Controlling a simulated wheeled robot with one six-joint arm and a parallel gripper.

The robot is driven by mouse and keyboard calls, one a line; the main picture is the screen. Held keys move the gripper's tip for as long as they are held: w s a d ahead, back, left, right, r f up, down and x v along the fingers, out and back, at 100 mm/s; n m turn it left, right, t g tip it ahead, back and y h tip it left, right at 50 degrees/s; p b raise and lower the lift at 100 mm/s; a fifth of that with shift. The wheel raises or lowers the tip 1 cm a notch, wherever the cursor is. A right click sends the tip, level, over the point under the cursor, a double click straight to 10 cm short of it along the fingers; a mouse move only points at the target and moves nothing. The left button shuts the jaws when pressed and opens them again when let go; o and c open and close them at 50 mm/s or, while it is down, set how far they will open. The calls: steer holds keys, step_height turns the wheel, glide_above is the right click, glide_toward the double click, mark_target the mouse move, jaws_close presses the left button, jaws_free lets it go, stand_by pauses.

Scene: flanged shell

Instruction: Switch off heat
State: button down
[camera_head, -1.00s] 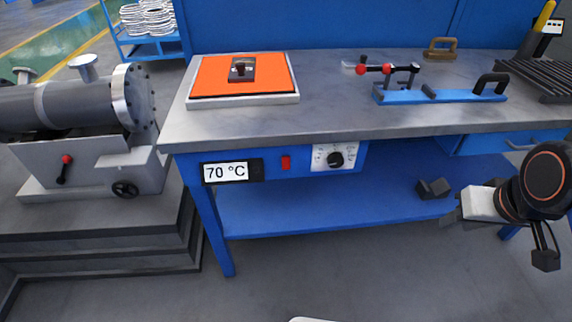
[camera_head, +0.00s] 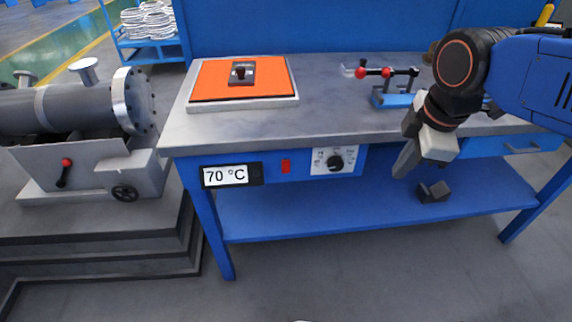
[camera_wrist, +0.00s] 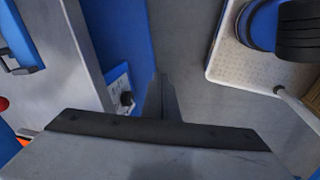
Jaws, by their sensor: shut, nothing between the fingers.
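The blue control panel on the front of the workbench carries a display (camera_head: 226,174) reading 70 °C, a small red switch (camera_head: 286,167) and a black dial (camera_head: 335,162) on a white plate. The dial also shows in the wrist view (camera_wrist: 127,98), left of the fingers. An orange heating plate (camera_head: 210,82) with a dark handled block (camera_head: 242,72) on it lies on the bench top. My gripper (camera_head: 403,166) is shut and empty, in front of the bench to the right of the dial and apart from it. In the wrist view my gripper (camera_wrist: 160,88) points past the bench edge.
The grey bench top (camera_head: 330,105) holds a blue fixture with a red-knobbed clamp (camera_head: 387,72) behind my arm. A dark block (camera_head: 433,192) lies on the blue lower shelf (camera_head: 320,212). A flanged cylinder (camera_head: 80,105) stands at left. The floor in front is clear.

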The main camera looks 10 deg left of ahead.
mark_target(286, 165)
steer(key=a+n, duration=0.7)
steer(key=a, duration=0.1)
steer(key=a+r+n+g, duration=0.1)
steer(key=a+n, duration=0.6)
steer(key=a+r+n, duration=0.1)
steer(key=a+n, duration=0.6)
steer(key=a, duration=0.1)
steer(key=shift+w+a+r+g+h, duration=0.2)
steer(key=shift+w+a+g+h, duration=0.15)
steer(key=shift+w+g+h, duration=0.05)
steer(key=w+f, duration=0.1)
steer(key=f, duration=0.2)
steer(key=w+f, duration=0.1)
steer(key=f, duration=0.3)
steer(key=w+f, duration=0.1)
steer(key=f, duration=0.2)
steer(key=shift+w+a+f, duration=0.2)
steer(key=shift+a+f, duration=0.05)
steer(key=shift+a, duration=0.15)
steer(key=shift+w+a+f, duration=0.1)
steer(key=shift+w+a, duration=0.05)
steer(key=shift+w, duration=0.45)
